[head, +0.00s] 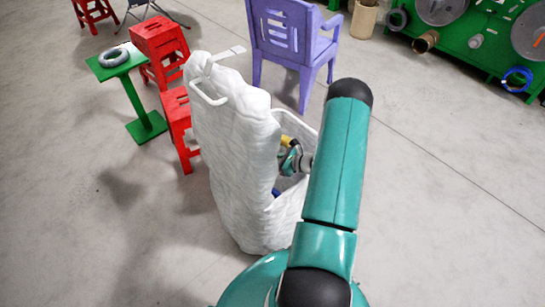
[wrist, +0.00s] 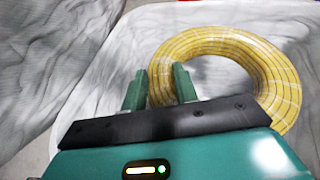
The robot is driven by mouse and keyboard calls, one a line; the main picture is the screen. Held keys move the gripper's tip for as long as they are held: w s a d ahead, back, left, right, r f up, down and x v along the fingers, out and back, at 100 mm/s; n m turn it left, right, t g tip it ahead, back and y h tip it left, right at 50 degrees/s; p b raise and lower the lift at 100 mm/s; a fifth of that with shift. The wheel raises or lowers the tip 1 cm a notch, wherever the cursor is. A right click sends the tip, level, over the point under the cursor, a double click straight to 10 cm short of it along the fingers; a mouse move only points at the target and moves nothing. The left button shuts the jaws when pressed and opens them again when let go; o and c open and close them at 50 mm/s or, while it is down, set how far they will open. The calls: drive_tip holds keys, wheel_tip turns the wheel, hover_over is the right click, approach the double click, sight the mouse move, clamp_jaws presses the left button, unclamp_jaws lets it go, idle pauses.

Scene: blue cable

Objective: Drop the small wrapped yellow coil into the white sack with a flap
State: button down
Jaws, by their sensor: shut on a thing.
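The yellow coil (wrist: 225,38) is a ring wrapped in clear film with thin dark bands. My gripper (wrist: 160,78) is shut on its near left rim, with one finger on each side. In the head view only a bit of the coil (head: 288,141) shows by my gripper (head: 290,160), partly hidden by the flap and my arm. The white sack (head: 235,160) stands upright, its tall flap raised at the left, with a white handle loop. The coil is over or within the sack's mouth; its exact depth is unclear. Pale sack fabric (wrist: 110,65) surrounds it in the wrist view.
A blue thing (head: 277,192) shows at the sack's opening. Red stools (head: 160,45) and a green stand (head: 147,127) with a grey coil (head: 113,57) are behind left. A purple chair (head: 290,35) stands behind.

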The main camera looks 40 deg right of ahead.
drive_tip(key=shift+w, duration=0.15)
drive_tip(key=c, duration=1)
unclamp_jaws()
drive_tip(key=v, duration=1.4)
drive_tip(key=shift+r, duration=0.1)
